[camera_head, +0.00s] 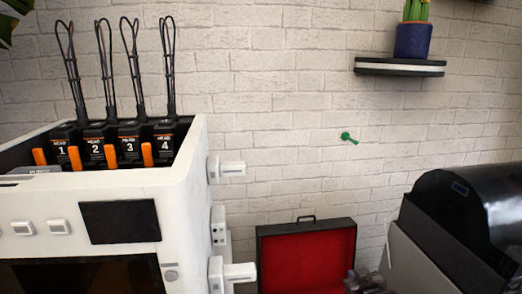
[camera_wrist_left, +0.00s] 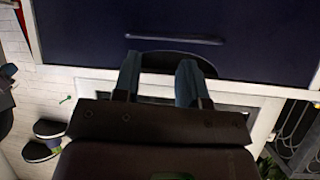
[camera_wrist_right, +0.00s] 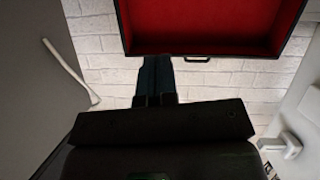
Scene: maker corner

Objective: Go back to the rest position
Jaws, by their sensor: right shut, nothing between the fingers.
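My right gripper (camera_head: 364,282) shows at the bottom edge of the head view, in front of the open red-lined case (camera_head: 305,257). In the right wrist view my right gripper (camera_wrist_right: 156,60) has its fingers together with nothing between them, just below the case's rim (camera_wrist_right: 190,57). My left gripper is out of the head view. In the left wrist view my left gripper (camera_wrist_left: 161,68) has its fingers apart and looks empty. It is in front of the white printer's dark door (camera_wrist_left: 230,25) and its long handle; I cannot tell whether it touches.
The white printer (camera_head: 183,205) with numbered heads and cable loops fills the left. White hooks or knobs (camera_head: 233,169) stick out from its right side. A dark rounded machine (camera_head: 463,206) stands at the right. A shelf (camera_head: 400,67) holds a potted cactus (camera_head: 413,40). A green peg (camera_head: 348,138) is on the brick wall.

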